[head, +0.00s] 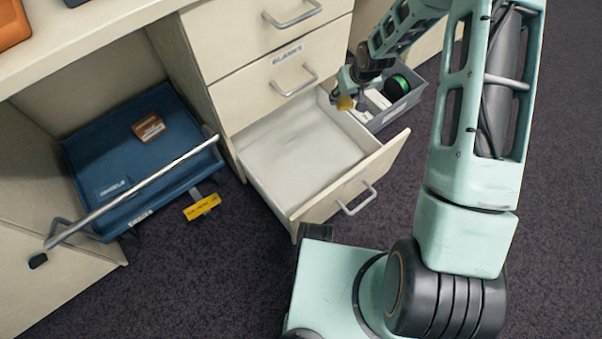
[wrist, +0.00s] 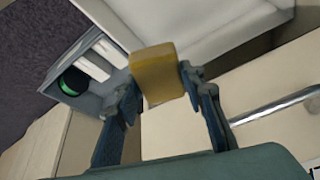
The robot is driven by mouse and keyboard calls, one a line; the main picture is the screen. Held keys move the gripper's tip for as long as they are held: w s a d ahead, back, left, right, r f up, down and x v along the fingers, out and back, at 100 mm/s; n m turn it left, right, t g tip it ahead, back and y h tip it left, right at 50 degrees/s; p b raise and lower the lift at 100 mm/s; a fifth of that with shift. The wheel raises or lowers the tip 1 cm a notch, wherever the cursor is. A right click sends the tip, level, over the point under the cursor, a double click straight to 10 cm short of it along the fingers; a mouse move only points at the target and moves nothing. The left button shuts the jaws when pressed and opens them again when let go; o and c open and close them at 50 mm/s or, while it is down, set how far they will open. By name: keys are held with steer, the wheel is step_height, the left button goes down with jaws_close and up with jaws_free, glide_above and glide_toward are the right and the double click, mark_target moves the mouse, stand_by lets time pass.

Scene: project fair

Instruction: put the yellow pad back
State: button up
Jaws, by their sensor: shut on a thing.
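The yellow pad (wrist: 157,73) is a small block held between the two fingers of my gripper (wrist: 157,88) in the wrist view. In the head view the pad (head: 345,103) shows at the tip of my gripper (head: 342,94), over the back right part of an open bottom drawer (head: 300,150). The drawer is pulled out and looks empty inside. The drawer above it (head: 280,85) is shut and has a label that seems to read "BLANKS".
A grey bin (head: 412,98) with white items and a green roll (head: 396,87) stands right of the drawer. A blue cart tray (head: 85,150) with a brown block (head: 148,127) stands at left. A yellow tag (head: 201,207) hangs by it.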

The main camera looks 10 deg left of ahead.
steer(key=s+a+f+n, duration=0.1)
steer(key=a+f, duration=0.2)
steer(key=f, duration=0.3)
steer(key=s+a+f+n, duration=0.1)
steer(key=s+a+f, duration=0.15)
steer(key=f, duration=0.35)
steer(key=n+g+y+b, duration=0.1)
steer(key=n+b, duration=0.1)
steer(key=b, duration=0.2)
glide_above(300, 172)
steer(key=s, duration=0.1)
steer(key=f, duration=1.9)
steer(key=shift+d+f, duration=0.1)
steer(key=shift+d, duration=0.3)
steer(key=shift+f+b, duration=0.65)
steer(key=shift+f, duration=1.4)
steer(key=shift+f, duration=0.1)
steer(key=o, duration=0.9)
steer(key=shift+o, duration=0.7)
